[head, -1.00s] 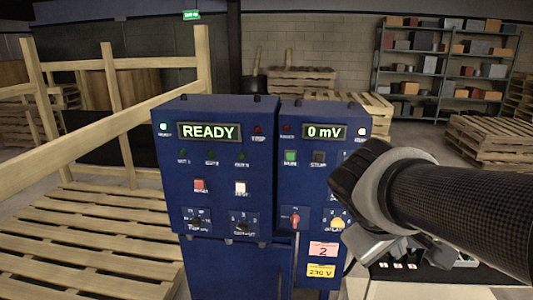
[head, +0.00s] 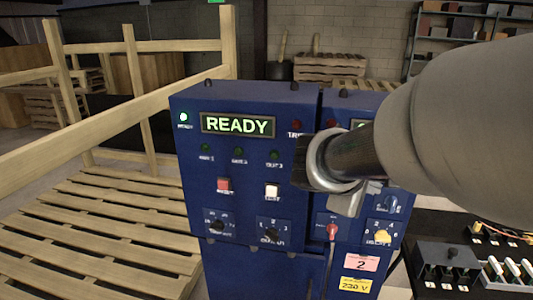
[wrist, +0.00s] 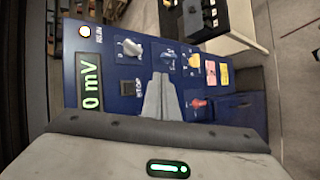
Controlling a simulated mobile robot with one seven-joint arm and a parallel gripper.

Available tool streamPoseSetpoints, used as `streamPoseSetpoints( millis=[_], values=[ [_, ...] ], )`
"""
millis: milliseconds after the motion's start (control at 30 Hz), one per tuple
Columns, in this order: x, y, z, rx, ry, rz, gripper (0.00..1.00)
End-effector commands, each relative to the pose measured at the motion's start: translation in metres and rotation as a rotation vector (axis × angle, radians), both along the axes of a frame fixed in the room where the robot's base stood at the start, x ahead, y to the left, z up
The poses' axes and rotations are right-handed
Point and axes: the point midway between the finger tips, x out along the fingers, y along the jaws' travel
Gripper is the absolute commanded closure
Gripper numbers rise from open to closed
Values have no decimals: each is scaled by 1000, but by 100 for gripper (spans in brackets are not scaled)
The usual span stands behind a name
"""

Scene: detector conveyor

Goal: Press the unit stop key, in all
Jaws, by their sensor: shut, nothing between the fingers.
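The stop key (wrist: 131,88) is a dark square button labelled STOP on the blue right-hand panel (wrist: 105,62), beside the "0 mV" display (wrist: 91,88). My gripper (wrist: 160,78) is shut and empty. In the wrist view its fingers lie just right of the stop key, over the panel face; I cannot tell whether they touch it. In the head view my arm and wrist cover the upper right-hand panel, hiding the stop key and most of the display. The run key is hidden in both current views.
The left-hand panel (head: 190,150) shows READY and carries a red key (head: 223,185), a white key (head: 271,190) and knobs. A red-handled switch (head: 332,232) and a yellow knob (head: 382,233) sit below my wrist. A wooden pallet (head: 95,240) lies left; a bench with equipment (head: 448,262) stands right.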

Motion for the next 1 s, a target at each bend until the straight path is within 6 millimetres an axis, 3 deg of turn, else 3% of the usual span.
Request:
streamPoseSetpoints(
  millis=[267, 800, 1000],
  values=[
    [4, -2, 0, 2, 1, -2, 100],
    [70, -20, -2, 2, 0, -3, 100],
    [82, -24, -1, 1, 0, -2, 100]
  ],
)
